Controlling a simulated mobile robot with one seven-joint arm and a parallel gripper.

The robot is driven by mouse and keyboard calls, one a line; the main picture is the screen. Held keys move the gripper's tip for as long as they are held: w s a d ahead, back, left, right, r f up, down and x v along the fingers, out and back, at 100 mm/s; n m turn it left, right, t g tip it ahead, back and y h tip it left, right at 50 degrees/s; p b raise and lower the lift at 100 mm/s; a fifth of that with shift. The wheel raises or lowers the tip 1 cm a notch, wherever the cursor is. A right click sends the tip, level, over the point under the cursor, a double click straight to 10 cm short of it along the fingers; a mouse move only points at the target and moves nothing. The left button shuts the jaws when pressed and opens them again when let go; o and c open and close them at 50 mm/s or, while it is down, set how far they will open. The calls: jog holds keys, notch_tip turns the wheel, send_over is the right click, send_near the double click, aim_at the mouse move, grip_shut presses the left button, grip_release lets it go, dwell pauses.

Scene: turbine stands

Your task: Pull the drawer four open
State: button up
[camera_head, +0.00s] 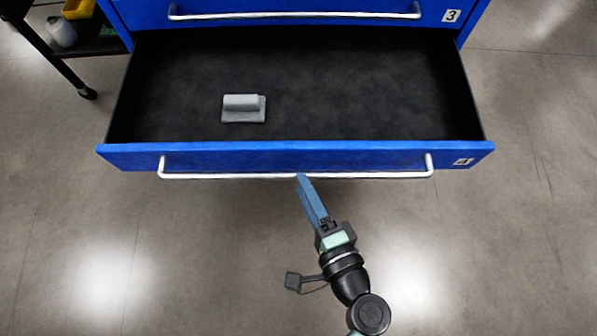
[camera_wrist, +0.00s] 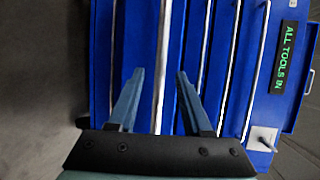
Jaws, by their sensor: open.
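Drawer four (camera_head: 300,155) is blue, carries a "4" label at its right end, and stands well open below drawer three. Its silver bar handle (camera_head: 230,177) runs along the front. My gripper (camera_head: 301,178) reaches up from below, with its fingertips at the middle of the handle. In the wrist view, my gripper's two blue fingers (camera_wrist: 160,85) are spread apart, with a silver handle bar (camera_wrist: 162,60) passing between them. I cannot tell whether either finger touches the bar.
Drawer three (camera_head: 300,20) above looks shut. A black cart (camera_head: 75,40) stands at the upper left. The wrist view shows a display reading "ALL TOOLS IN" (camera_wrist: 284,57). The floor around the drawer is clear.

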jog(key=p+v, duration=0.1)
jog(key=v, duration=0.8)
jog(key=shift+w+r, duration=0.1)
jog(key=shift+w, duration=0.05)
